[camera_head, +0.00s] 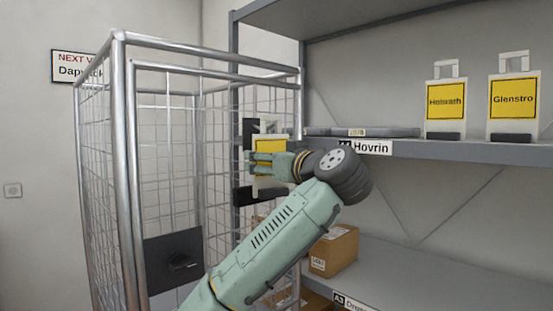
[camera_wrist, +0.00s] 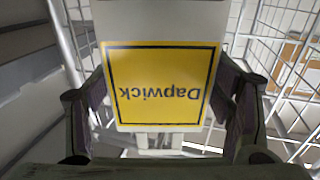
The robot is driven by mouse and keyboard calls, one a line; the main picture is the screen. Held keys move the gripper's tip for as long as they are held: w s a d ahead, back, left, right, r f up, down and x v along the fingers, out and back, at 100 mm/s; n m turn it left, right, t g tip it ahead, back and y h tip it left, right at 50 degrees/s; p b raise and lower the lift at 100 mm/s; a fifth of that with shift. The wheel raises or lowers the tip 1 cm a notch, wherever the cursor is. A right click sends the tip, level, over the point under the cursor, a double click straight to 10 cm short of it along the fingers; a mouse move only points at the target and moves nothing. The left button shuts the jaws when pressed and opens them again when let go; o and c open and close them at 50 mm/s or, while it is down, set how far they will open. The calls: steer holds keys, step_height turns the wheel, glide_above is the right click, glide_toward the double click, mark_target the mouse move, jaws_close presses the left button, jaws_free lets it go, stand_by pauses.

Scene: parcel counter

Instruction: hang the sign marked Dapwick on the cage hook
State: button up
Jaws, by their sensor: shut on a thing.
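The Dapwick sign (camera_head: 269,145) is a white plate with a yellow label, held upright beside the cage in the head view. Its label reads upside down in the wrist view (camera_wrist: 160,85). My gripper (camera_head: 270,163) is shut on the sign, with a finger at each side edge in the wrist view (camera_wrist: 160,115). The sign's cut-out handle points up in the head view, in front of a dark upright plate (camera_head: 249,130) on the cage side. I cannot make out the cage hook, nor tell whether the handle touches it.
The wire cage (camera_head: 128,150) stands at left, with a black latch plate (camera_head: 172,260) low in front. The shelf (camera_head: 460,150) at right holds a Heisvath sign (camera_head: 446,101), a Glenstro sign (camera_head: 513,100) and flat grey pieces (camera_head: 360,132). A cardboard box (camera_head: 335,250) sits below.

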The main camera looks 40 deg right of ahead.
steer(key=shift+w+a, duration=0.1)
steer(key=shift+w, duration=0.45)
steer(key=shift+w+f+b, duration=0.45)
steer(key=shift+w+f, duration=0.05)
steer(key=shift+f, duration=0.2)
steer(key=shift+w, duration=0.1)
steer(key=shift+c, duration=0.9)
steer(key=shift+w+a, duration=0.1)
steer(key=o, duration=1.4)
steer(key=shift+o, duration=1.2)
steer(key=shift+w+a+f, duration=0.1)
steer(key=shift+w+f, duration=0.05)
steer(key=shift+w, duration=0.05)
steer(key=shift+o, duration=1.4)
steer(key=shift+s, duration=0.25)
